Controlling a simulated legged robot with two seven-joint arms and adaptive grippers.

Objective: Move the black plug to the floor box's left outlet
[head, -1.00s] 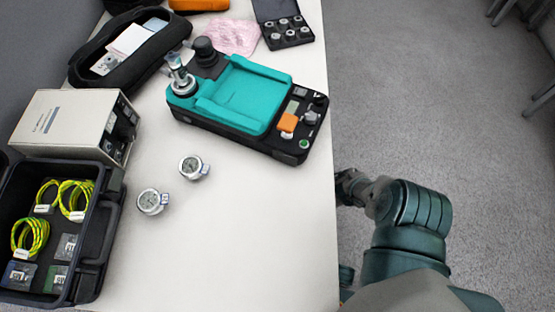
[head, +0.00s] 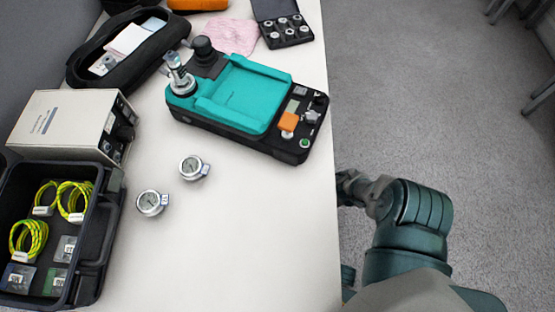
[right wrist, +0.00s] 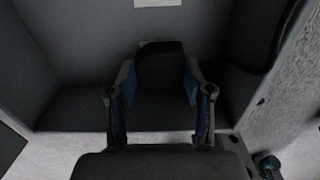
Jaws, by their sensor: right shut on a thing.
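In the right wrist view, my right gripper (right wrist: 160,88) is shut on a dark block, the black plug (right wrist: 160,66), with a blue-edged finger on each side. The image is dark, so the plug's front and any contact beyond it are hidden. A grey recessed surface (right wrist: 80,65) with walls lies behind the plug; I cannot tell if it is the floor box, and no left outlet can be made out. In the head view, my right arm reaches down beside the table's right edge, its hand partly hidden by the table. My left gripper is not in view.
The white table (head: 230,235) carries a teal and black calibrator (head: 245,95), two round gauges (head: 192,167), a beige instrument box (head: 65,125), and a black case (head: 85,275) of yellow-green cables. Open grey carpet (head: 430,90) lies to the right.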

